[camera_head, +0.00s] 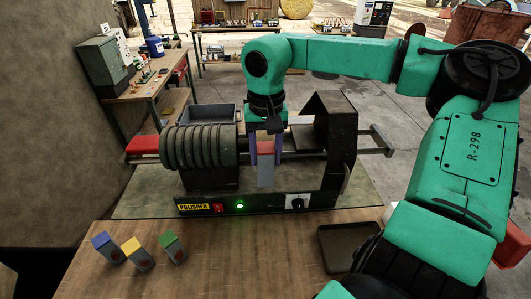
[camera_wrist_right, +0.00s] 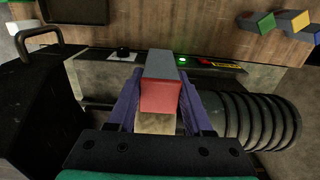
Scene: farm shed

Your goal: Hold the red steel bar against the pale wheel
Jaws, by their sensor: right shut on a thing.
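My right gripper (camera_head: 266,158) points down over the middle of the polisher (camera_head: 250,203), shut on the red steel bar. The bar (camera_head: 266,176) has a red end up between the fingers and a grey body hanging below. In the right wrist view, the red end (camera_wrist_right: 160,98) sits between the purple fingers (camera_wrist_right: 160,105). A tan patch (camera_wrist_right: 155,124) shows beside the red end; I cannot tell whether it is the pale wheel or whether the bar touches it. The dark ribbed wheels (camera_head: 200,146) are left of the gripper. My left gripper is out of view.
Blue (camera_head: 106,248), yellow (camera_head: 137,254) and green (camera_head: 172,247) capped bars stand at the bench's front left. A dark tray (camera_head: 345,247) lies at the front right. A black hood (camera_head: 330,130) stands right of the gripper. A green lamp (camera_head: 240,206) glows on the polisher.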

